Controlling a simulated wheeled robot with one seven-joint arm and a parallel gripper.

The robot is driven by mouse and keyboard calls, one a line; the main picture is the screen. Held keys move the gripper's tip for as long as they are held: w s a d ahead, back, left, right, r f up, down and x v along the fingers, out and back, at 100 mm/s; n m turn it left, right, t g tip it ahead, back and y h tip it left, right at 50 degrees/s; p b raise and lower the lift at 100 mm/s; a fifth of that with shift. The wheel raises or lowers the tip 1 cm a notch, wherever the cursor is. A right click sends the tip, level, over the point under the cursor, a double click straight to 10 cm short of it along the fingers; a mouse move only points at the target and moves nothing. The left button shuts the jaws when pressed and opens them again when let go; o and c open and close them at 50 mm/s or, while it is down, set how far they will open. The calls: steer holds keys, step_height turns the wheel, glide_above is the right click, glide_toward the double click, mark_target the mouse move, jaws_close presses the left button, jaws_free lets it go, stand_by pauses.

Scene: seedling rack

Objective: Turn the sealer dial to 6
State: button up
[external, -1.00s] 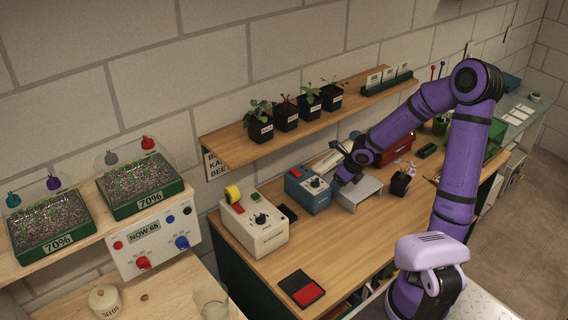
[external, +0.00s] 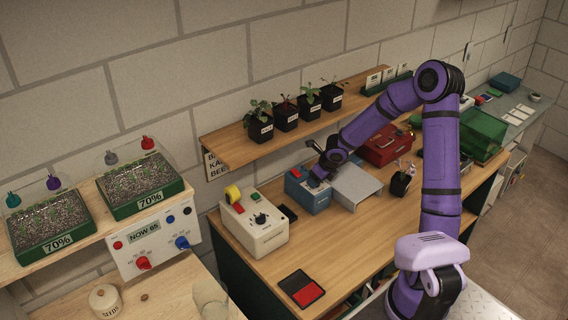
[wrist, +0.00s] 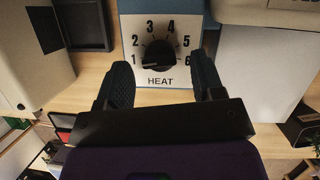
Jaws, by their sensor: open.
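The sealer (external: 310,199) is a blue box with a red part on top, standing on the wooden bench. In the wrist view its white front panel (wrist: 130,38) reads HEAT, with numbers 1 to 6 around a black dial (wrist: 160,55). A faint light mark on the dial seems to lie towards 1, at lower left. My gripper (wrist: 163,82) is open and empty, its dark fingers spread either side of the panel's lower part, the dial centred between and slightly beyond them.
A grey metal stand (external: 358,184) is close right of the sealer. A cream machine (external: 256,228) with a yellow roll stands to its left, a black tray (external: 287,213) between them. A wooden shelf (external: 235,137) with potted seedlings runs above. The bench front is mostly clear.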

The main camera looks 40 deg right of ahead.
steer(key=shift+w+f, duration=0.1)
steer(key=shift+f, duration=0.15)
steer(key=shift+c, duration=0.3)
steer(key=c, duration=0.9)
